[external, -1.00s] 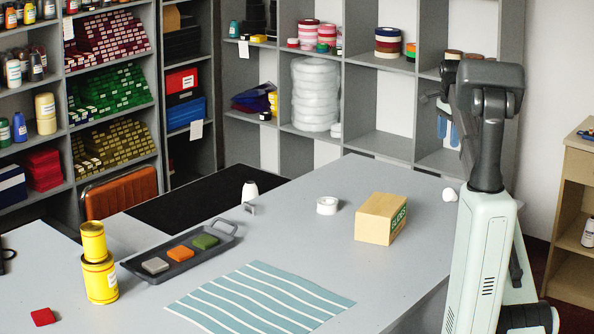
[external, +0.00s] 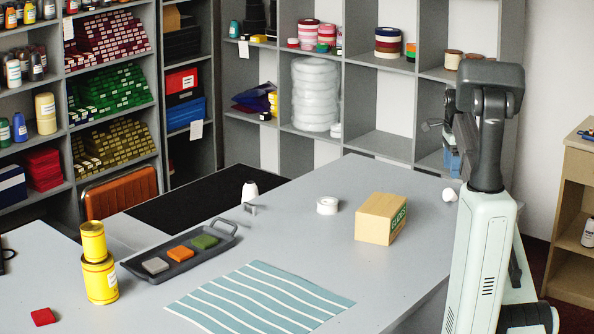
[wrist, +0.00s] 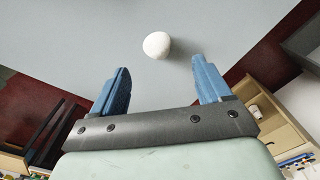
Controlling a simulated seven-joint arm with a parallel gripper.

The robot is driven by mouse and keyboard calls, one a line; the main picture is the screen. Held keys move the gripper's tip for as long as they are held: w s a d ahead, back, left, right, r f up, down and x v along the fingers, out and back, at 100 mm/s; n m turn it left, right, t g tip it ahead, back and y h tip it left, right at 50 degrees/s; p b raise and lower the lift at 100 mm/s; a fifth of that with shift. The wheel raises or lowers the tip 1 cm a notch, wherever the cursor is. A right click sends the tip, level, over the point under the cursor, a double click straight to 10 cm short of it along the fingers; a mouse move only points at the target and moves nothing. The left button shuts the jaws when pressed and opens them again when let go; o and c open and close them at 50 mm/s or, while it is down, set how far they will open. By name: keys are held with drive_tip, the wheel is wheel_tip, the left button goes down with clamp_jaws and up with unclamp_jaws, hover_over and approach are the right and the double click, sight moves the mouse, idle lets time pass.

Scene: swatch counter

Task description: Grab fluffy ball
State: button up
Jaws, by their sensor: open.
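The fluffy ball, a small white round thing (external: 449,195), sits near the right edge of the grey table, beside my arm. In the wrist view the white ball (wrist: 157,45) lies just beyond my blue fingertips, roughly centred between them. My gripper (wrist: 160,64) is open and empty. In the external view my gripper (external: 452,162) is partly hidden by my own arm and appears above the ball, apart from it.
A cardboard box (external: 381,219) stands left of the ball, with a white tape roll (external: 327,205) beyond it. A striped cloth (external: 262,297), a dark tray (external: 148,274) and yellow tins (external: 99,280) lie farther left. The tabletop around the ball is clear.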

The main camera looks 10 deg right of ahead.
sight(452, 189)
wheel_tip(452, 189, down, 4)
drive_tip(key=shift+r, duration=0.1)
drive_tip(key=shift+s+d+f, duration=0.1)
drive_tip(key=shift+d+f, duration=0.05)
drive_tip(key=shift+f, duration=1.15)
drive_tip(key=shift+s+d+f, duration=0.1)
drive_tip(key=shift+d+f, duration=0.05)
drive_tip(key=shift+f, duration=1.1)
drive_tip(key=shift+c, duration=0.2)
drive_tip(key=c, duration=1)
drive_tip(key=shift+r, duration=0.2)
